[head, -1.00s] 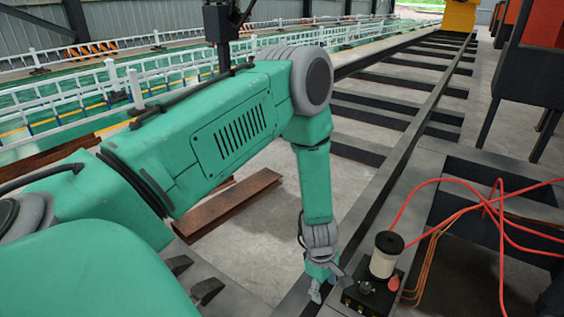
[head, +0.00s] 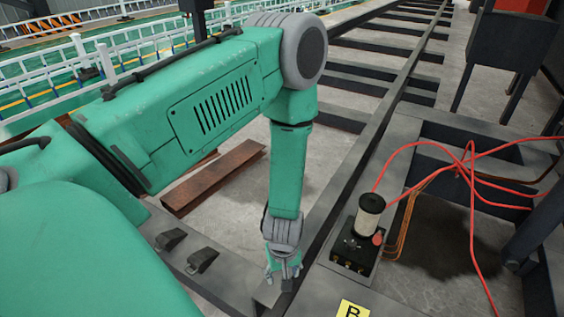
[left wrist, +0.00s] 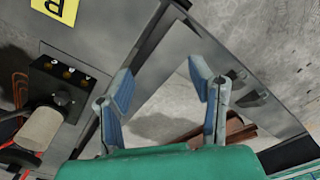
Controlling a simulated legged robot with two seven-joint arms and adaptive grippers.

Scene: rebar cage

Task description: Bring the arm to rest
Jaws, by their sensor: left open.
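My left arm comes in from the left in the head view, bent at the elbow, with its forearm hanging down. My left gripper (head: 283,274) is at the lower middle, above the grey steel frame (head: 325,290) and left of the black box with a cylinder. In the left wrist view the left gripper (left wrist: 165,100) has its two blue-padded fingers wide apart with nothing between them. Bare concrete and a frame edge show beyond the fingers. My right gripper is in neither view.
The black box (head: 352,250) carries a pale cylinder (head: 369,215) and red cables (head: 471,190). Rusty steel beams (head: 215,178) lie on the floor behind my arm. Dark rails (head: 400,85) run towards the back.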

